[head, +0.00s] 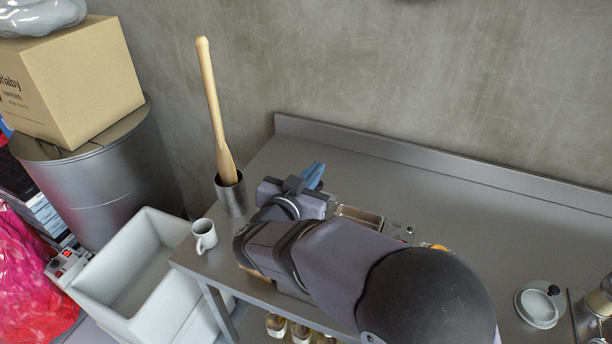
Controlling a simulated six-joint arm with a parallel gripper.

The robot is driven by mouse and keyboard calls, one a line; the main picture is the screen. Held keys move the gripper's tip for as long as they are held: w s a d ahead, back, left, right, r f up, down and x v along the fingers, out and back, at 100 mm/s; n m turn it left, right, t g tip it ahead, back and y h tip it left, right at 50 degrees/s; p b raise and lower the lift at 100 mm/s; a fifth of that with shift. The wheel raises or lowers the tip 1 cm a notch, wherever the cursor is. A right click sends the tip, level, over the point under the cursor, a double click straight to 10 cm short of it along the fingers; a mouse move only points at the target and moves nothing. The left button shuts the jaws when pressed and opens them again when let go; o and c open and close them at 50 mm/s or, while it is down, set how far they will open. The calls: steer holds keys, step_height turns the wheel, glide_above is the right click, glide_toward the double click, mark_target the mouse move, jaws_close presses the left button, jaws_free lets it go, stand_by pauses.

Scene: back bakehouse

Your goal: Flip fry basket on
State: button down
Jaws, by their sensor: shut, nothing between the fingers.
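My gripper (312,176), with blue fingers, is shut and empty above the left part of the steel table. My arm reaches to it from the lower right and covers much of the table's middle. Just right of the gripper, a shallow metal tray or basin (360,216) shows partly behind my arm. Beside it is a small grey panel (399,230) with little fittings, too small to read. An orange round part (436,246) peeks out further right. I cannot tell which of these belongs to the fry basket or its switch; the rest is hidden by my arm.
A metal cup (231,197) holding a tall wooden bat (213,110) stands left of my gripper. A white mug (204,236) sits at the table's left edge. A white lid or dish (538,307) lies at right. The steel table (480,205) is clear along the back wall.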

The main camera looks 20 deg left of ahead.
steer(key=shift+s+f+p, duration=0.1)
steer(key=shift+f+p, duration=0.25)
steer(key=shift+f, duration=1.6)
steer(key=shift+a, duration=0.1)
step_height(320, 180, down, 7)
steer(key=b, duration=0.4)
steer(key=shift+s, duration=0.1)
steer(key=shift+f, duration=0.1)
